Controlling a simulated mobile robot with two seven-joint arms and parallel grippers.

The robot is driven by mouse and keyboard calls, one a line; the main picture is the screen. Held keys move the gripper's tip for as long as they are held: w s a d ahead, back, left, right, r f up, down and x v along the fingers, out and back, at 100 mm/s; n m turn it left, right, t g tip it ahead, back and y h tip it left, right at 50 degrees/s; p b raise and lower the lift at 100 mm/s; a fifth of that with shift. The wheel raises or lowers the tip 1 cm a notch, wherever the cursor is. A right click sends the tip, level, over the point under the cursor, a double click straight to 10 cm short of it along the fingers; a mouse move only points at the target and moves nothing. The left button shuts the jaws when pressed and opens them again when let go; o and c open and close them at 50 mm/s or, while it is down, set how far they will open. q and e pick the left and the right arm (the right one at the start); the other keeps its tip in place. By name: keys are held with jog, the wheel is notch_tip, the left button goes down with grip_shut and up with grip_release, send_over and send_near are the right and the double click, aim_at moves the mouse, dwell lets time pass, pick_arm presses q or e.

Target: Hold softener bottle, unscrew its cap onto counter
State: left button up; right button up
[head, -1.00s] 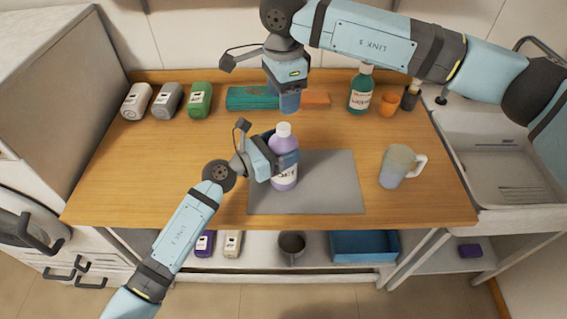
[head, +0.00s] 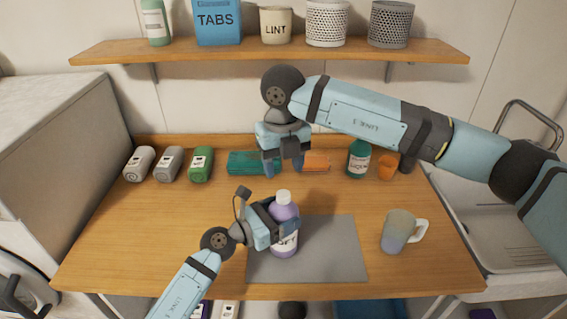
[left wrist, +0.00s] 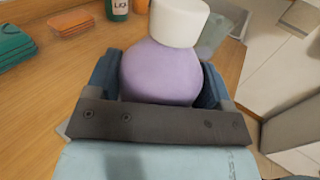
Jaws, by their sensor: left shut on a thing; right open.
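The softener bottle (head: 285,212) is purple with a white cap (head: 283,196) and stands upright on the grey mat (head: 330,262). My left gripper (head: 285,228) is shut around the bottle's body from the left. The left wrist view shows the purple body (left wrist: 160,75) between the two fingers, with the white cap (left wrist: 178,20) on top. My right gripper (head: 284,168) is open and empty, above and behind the bottle, pointing down and apart from the cap. Part of the bottle's label is hidden by my left gripper.
A mug (head: 397,232) stands right of the mat. A green bottle (head: 358,160), an orange cup (head: 387,167), teal cloths (head: 245,163) and several small containers (head: 170,161) line the back. A shelf (head: 270,50) hangs above. The counter (head: 150,225) is clear at left.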

aim_at(284, 193)
jog(key=m, duration=1.2)
jog(key=shift+f+m, duration=0.1)
jog(key=shift+m, duration=0.3)
jog(key=shift+f, duration=3.95)
jog(key=c, duration=0.9)
jog(key=n, duration=0.3)
jog(key=shift+d+n, duration=0.1)
jog(key=shift+n, duration=0.3)
jog(key=n, duration=0.8)
jog(key=shift+r+n, duration=0.1)
jog(key=shift+n, duration=0.3)
jog(key=n, duration=0.4)
jog(key=shift+n, duration=0.3)
jog(key=n, duration=0.8)
jog(key=shift+n, duration=0.4)
jog(key=n, duration=0.4)
jog(key=shift+n, duration=0.3)
jog(key=n, duration=0.5)
